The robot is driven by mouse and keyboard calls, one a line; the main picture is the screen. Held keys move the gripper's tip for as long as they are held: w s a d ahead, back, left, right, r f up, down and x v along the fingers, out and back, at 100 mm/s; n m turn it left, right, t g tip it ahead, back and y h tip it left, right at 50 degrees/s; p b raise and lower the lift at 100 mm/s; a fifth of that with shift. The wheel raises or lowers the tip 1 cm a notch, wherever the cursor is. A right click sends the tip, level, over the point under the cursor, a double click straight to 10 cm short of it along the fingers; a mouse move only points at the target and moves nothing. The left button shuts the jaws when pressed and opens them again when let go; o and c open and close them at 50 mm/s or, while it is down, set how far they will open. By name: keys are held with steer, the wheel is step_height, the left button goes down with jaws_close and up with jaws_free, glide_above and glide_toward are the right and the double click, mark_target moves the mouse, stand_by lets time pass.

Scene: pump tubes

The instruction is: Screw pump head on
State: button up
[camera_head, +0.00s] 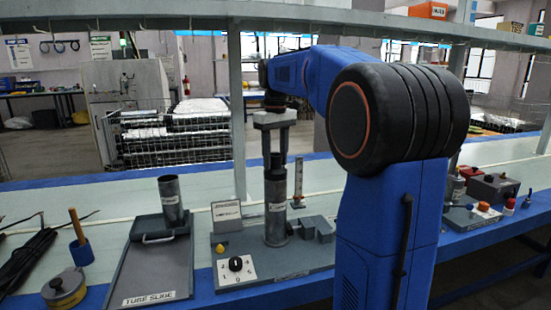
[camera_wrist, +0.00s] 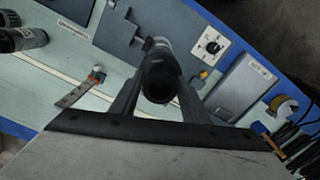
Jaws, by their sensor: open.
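A grey metal tube (camera_head: 276,215) stands upright on the grey base plate (camera_head: 290,262) in the head view. A narrower dark piece (camera_head: 276,163), which looks like the pump head, sits upright at its top; I cannot tell how tightly it is seated. My gripper (camera_head: 275,151) points down above the tube, its fingers either side of the dark piece. In the wrist view the dark round open end (camera_wrist: 160,86) lies between the spread fingers of my gripper (camera_wrist: 158,95). The gripper is open; contact with the piece cannot be told.
A second grey tube (camera_head: 171,200) stands on the tube slide tray (camera_head: 150,275) to the left.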

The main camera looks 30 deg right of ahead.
steer(key=shift+n, duration=2)
steer(key=c, duration=1)
steer(key=shift+o, duration=0.2)
steer(key=shift+m, duration=1.8)
steer(key=shift+m, duration=1.7)
